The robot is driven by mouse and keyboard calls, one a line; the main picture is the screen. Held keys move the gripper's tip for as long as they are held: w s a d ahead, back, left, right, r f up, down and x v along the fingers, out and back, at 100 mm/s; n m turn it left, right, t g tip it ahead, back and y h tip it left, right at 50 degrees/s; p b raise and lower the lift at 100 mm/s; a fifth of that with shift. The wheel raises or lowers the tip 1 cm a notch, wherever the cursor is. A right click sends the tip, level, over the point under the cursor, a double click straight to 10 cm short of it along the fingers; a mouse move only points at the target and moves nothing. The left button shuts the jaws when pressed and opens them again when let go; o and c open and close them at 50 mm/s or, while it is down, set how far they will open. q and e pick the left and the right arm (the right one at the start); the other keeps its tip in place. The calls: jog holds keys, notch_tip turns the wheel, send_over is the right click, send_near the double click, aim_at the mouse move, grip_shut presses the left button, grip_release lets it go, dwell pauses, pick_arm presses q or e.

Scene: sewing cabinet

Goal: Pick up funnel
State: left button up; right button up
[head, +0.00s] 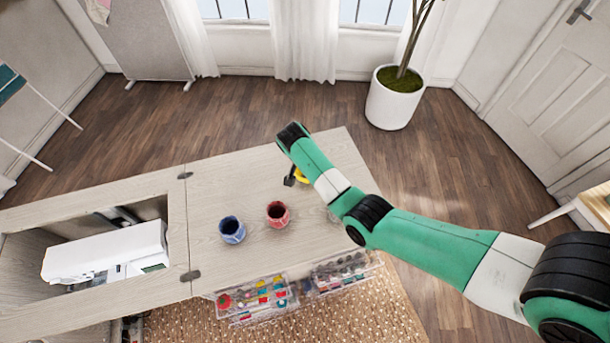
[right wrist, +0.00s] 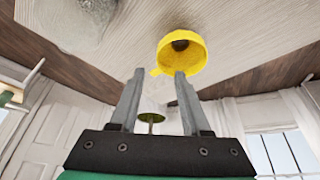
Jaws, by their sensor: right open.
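The yellow funnel (head: 302,179) lies on the right part of the wooden cabinet top (head: 215,195), partly hidden under my right arm in the head view. In the right wrist view the funnel (right wrist: 183,50) shows its round rim and dark inner opening. It is just beyond the fingertips, closer to the right-hand finger. My right gripper (right wrist: 158,75) is open, with nothing between its fingers. The funnel looks close to the right-hand fingertip, but I cannot tell if they touch. My left gripper is not in view.
A blue cup (head: 232,230) and a red cup (head: 277,214) stand left of the funnel. A white sewing machine (head: 105,252) sits in the cabinet opening. Clear trays (head: 255,299) of sewing supplies are at the front edge. The top behind the cups is clear.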

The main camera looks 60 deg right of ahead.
jog(key=b+x, duration=0.1)
jog(key=x, duration=0.1)
jog(key=b+x, duration=0.1)
jog(key=x, duration=0.1)
jog(key=b+x, duration=0.1)
jog(key=x, duration=0.1)
jog(key=shift+d, duration=0.4)
jog(key=shift+d+f, duration=0.1)
jog(key=shift+f, duration=0.05)
jog(key=b+x, duration=0.4)
jog(key=x, duration=0.1)
jog(key=shift+s+d+f, duration=0.1)
jog(key=shift+d, duration=0.1)
grip_shut()
